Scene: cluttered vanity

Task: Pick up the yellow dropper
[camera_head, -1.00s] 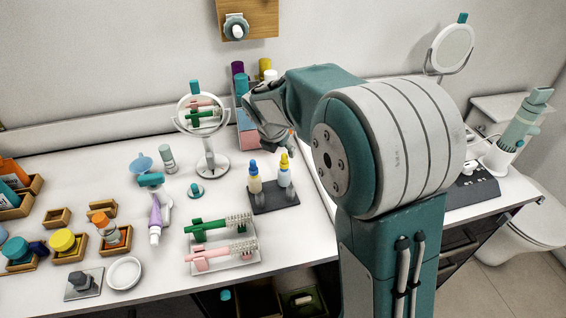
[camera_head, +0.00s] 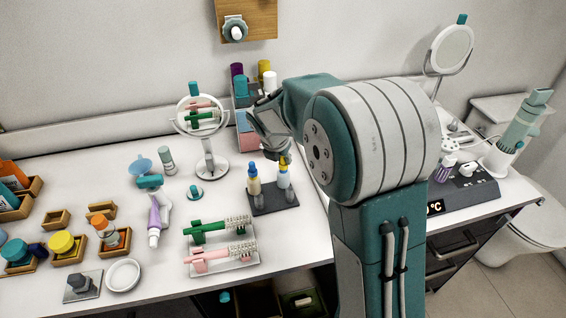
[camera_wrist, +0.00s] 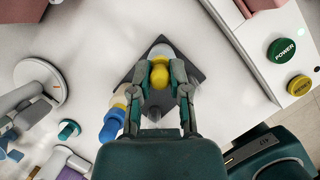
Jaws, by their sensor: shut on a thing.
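The yellow dropper (camera_wrist: 159,75) is a yellow-topped bottle standing on a dark tray (camera_head: 273,204). In the head view its clear lower body (camera_head: 284,180) shows below my gripper. My gripper (camera_wrist: 160,82) is shut on its yellow top from above, one finger on each side in the wrist view. In the head view my gripper (camera_head: 281,155) partly hides the yellow top. A blue-topped dropper bottle (camera_head: 253,180) stands just left of it on the same tray, close to my gripper's left finger in the wrist view (camera_wrist: 113,122).
A round mirror on a stand (camera_head: 213,166) is left of the tray. Green and pink brushes lie on a white tray (camera_head: 238,264) in front. A box with green and yellow buttons (camera_wrist: 262,40) stands at right in the wrist view. White counter is free left of the tray.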

